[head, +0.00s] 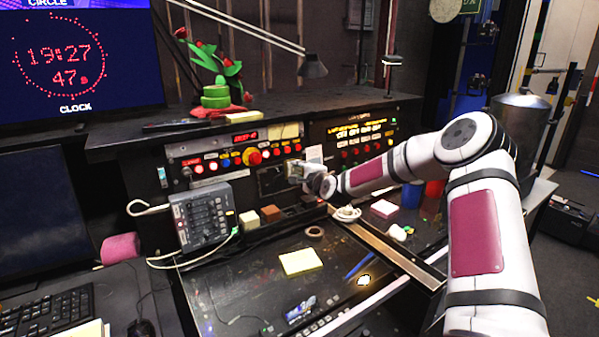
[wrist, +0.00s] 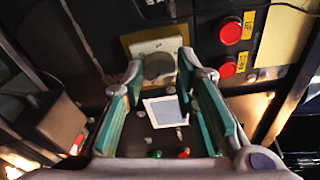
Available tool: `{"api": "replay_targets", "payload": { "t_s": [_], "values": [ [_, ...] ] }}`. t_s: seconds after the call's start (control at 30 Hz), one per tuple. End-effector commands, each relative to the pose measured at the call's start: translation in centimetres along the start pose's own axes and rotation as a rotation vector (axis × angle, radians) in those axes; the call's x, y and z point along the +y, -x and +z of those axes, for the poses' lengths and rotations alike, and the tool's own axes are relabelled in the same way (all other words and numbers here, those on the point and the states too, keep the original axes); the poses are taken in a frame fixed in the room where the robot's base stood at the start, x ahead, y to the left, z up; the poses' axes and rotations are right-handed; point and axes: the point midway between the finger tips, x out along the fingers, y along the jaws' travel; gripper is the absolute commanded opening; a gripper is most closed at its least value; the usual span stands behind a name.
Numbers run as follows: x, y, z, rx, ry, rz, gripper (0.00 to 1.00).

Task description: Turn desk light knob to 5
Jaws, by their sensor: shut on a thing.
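In the wrist view a grey round knob (wrist: 158,66) sits on a cream plate (wrist: 150,46) on the dark panel. My gripper (wrist: 159,72) has its green-padded fingers on either side of the knob and is shut on it. In the head view my gripper (head: 303,174) is at the front of the console, between its two button panels, and the knob is hidden there. I cannot read the knob's setting or any number beside it.
Red buttons (wrist: 231,33) with yellow labels lie right of the knob. In the head view the left button panel (head: 235,150) and a grey control box (head: 203,217) are left of my gripper. Desk lamps (head: 313,66) hang above. A yellow note pad (head: 300,262) lies on the desk.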

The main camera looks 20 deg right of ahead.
Motion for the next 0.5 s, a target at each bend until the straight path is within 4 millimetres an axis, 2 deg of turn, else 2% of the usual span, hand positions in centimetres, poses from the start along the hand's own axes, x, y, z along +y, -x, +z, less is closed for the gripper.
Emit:
{"api": "replay_targets", "payload": {
  "t_s": [0.33, 0.37, 0.43, 0.5],
  "values": [
    [0.09, -0.01, -0.03, 0.000, -0.005, 0.002, 0.00],
    [0.09, -0.01, -0.02, 0.000, -0.005, 0.002, 0.29],
    [0.09, 0.00, -0.02, 0.000, -0.005, 0.001, 0.45],
    [0.07, 0.00, -0.02, 0.000, -0.004, 0.001, 0.47]
  ]
}}
